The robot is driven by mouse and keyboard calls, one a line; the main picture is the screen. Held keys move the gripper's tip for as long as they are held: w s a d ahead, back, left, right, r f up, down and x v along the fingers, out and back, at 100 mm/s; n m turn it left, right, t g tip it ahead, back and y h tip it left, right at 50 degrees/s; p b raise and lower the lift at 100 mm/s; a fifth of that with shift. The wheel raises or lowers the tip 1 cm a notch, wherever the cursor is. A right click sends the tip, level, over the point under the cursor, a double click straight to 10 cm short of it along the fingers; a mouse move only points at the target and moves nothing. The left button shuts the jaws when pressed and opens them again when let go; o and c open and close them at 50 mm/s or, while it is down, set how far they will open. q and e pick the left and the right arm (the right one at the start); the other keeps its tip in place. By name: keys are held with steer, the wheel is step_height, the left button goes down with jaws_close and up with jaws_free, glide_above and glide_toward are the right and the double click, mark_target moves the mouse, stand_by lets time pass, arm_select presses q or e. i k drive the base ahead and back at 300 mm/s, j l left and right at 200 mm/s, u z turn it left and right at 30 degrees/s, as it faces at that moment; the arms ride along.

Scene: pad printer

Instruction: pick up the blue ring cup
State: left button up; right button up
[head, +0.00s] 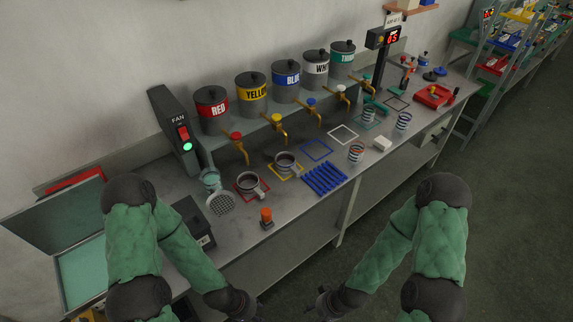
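Banded cups stand on the right part of the bench. One, with dark bluish and pale bands (403,121), stands near the front edge and looks most like a blue ring cup. Another has reddish and dark bands (356,152), and a third looks teal-banded (369,115). They are too small to be sure of their rings. The blue square outline (317,150) under the blue tank looks empty. My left gripper (246,316) is at the bottom edge, partly cut off. My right gripper (323,304) is low in front of the bench, away from all cups.
Metal handled cups stand in the red (248,183) and yellow (285,162) outlines. A blue ribbed rack (324,178), white block (382,144) and orange-topped item (266,217) lie near the front. Tanks with taps line the back, including the blue tank (287,82). Floor is clear at right.

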mark_target(285, 161)
steer(key=u, duration=1.95)
steer(key=z, duration=1.95)
steer(key=i+l+u, duration=0.15)
steer(key=l, duration=0.3)
steer(key=i+l+u, duration=0.1)
steer(key=l, duration=0.35)
steer(key=i+l+u, duration=0.15)
steer(key=l, duration=0.3)
steer(key=i+l+u, duration=0.1)
steer(key=l, duration=0.35)
